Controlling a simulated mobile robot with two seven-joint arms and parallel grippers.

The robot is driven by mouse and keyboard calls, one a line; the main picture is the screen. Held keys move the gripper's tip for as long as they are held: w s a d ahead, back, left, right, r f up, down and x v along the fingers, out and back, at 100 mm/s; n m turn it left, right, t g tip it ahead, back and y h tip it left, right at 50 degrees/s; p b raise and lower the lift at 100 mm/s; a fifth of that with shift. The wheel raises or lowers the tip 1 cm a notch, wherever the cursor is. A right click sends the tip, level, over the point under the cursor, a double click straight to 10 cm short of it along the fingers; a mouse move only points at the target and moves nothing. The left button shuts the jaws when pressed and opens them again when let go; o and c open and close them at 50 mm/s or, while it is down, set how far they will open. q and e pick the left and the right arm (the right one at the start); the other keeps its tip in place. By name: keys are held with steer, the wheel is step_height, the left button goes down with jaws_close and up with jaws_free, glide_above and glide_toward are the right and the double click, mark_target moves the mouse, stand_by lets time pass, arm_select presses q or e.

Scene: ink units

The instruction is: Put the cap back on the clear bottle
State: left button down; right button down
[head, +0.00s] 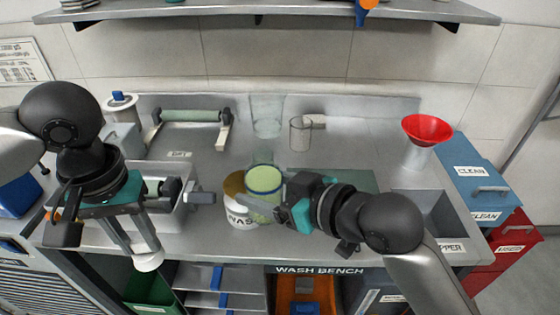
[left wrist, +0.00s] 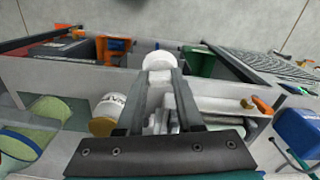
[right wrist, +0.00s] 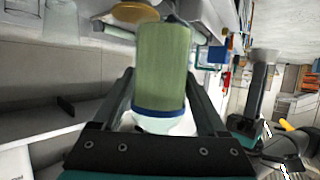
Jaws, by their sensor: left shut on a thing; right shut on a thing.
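The clear bottle (head: 263,192) holds pale green contents and has a blue band near its top. My right gripper (head: 281,207) is shut around its side. In the right wrist view, the bottle (right wrist: 163,70) stands between the fingers, the blue band close to the gripper. My left gripper (head: 147,250) points downward and is shut on a white round cap (head: 148,263), out past the bench's front edge. The cap (left wrist: 160,60) also shows at the fingertips in the left wrist view. Cap and bottle are well apart. I cannot tell whether the bottle touches the bench.
A white waste jar (head: 236,212) with a brownish top stands just left of the bottle. A grey tray (head: 178,212) lies behind my left gripper. A clear beaker (head: 300,134), a larger glass (head: 267,118) and a red funnel (head: 427,128) stand further back.

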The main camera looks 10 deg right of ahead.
stand_by(0.5)
arm_select(q)
steer(key=w+d+r, duration=0.7)
steer(key=d+r, duration=0.3)
steer(key=d, duration=0.1)
steer(key=s+d+r+m, duration=0.1)
steer(key=s+d+r, duration=0.1)
steer(key=d+r, duration=0.6)
steer(key=shift+d+r, duration=0.15)
steer(key=shift+f, duration=2)
steer(key=shift+r, duration=0.1)
